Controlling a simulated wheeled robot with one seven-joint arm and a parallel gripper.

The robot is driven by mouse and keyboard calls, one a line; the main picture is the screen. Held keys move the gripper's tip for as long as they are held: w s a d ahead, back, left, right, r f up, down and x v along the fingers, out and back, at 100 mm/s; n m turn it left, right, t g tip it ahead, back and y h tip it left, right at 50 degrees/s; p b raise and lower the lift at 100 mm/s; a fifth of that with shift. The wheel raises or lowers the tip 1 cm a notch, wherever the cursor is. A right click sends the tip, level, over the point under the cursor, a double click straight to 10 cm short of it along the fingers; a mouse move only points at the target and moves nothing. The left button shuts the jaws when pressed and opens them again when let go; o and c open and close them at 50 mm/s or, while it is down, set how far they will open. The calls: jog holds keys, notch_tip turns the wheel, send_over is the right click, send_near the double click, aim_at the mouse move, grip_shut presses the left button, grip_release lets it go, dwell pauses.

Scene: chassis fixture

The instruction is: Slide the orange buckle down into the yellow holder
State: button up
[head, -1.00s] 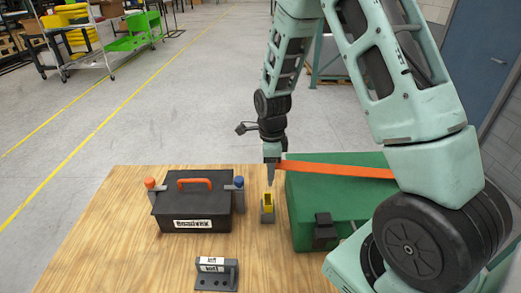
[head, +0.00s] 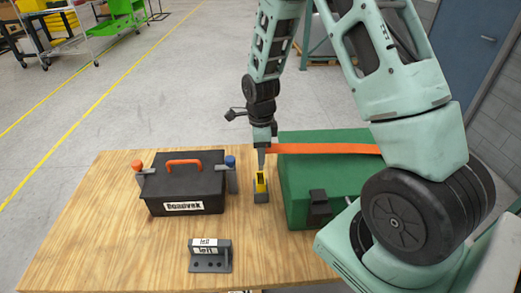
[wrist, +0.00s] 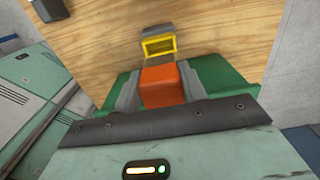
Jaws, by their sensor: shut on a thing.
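The orange buckle (wrist: 163,86) sits between the two grey fingers of my gripper (wrist: 160,88) in the wrist view, and the gripper is shut on it. An orange strap (head: 325,149) runs from the gripper to the right, over the green case. The yellow holder (head: 261,183) stands on the table on a dark grey base, left of the green case. In the head view my gripper (head: 262,158) points down just above the holder. In the wrist view the holder (wrist: 158,46) shows its open yellow frame beyond the buckle, apart from it. The buckle's lower end is hard to make out in the head view.
The green case (head: 295,190) with a black latch stands close on the holder's right. A black toolbox (head: 186,190) with an orange handle stands to the left. A grey labelled block (head: 210,257) lies in front. Bare wooden table (head: 100,235) surrounds these.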

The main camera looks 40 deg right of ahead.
aim_at(261, 169)
jog(key=shift+f+b, duration=1.1)
jog(key=shift+f, duration=0.5)
jog(key=shift+r, duration=0.1)
jog(key=shift+r+p, duration=0.15)
jog(key=shift+p, duration=0.5)
jog(key=shift+p, duration=1)
jog(key=shift+f+b, duration=1.55)
jog(key=shift+f, duration=0.8)
jog(key=o, duration=1.1)
